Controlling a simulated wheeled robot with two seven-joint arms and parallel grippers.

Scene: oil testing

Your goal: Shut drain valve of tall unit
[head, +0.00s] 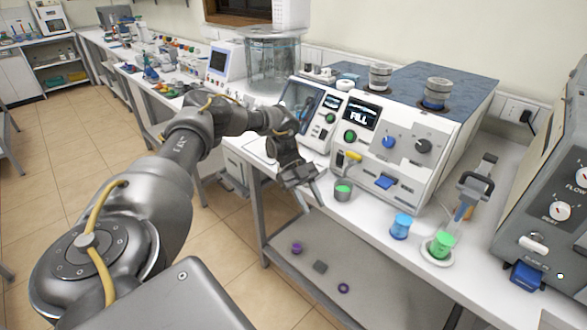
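A white instrument (395,178) with a screen reading "FILL" stands on the bench right of centre. A yellow valve-like lever (353,157) sticks out of its front at the left. A grey cup with green contents (343,190) stands on the bench below and left of this lever. I cannot tell for sure that this instrument is the tall unit. My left gripper (305,186) is left of the cup and below and left of the lever, apart from the lever. My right gripper is not in view.
A clear cylindrical tank (272,62) stands behind my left arm. A blue cup (401,226) and a green cup (442,243) on a white dish stand at the bench front. A grey instrument (545,215) is at the right. A lower shelf (370,292) holds small items.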

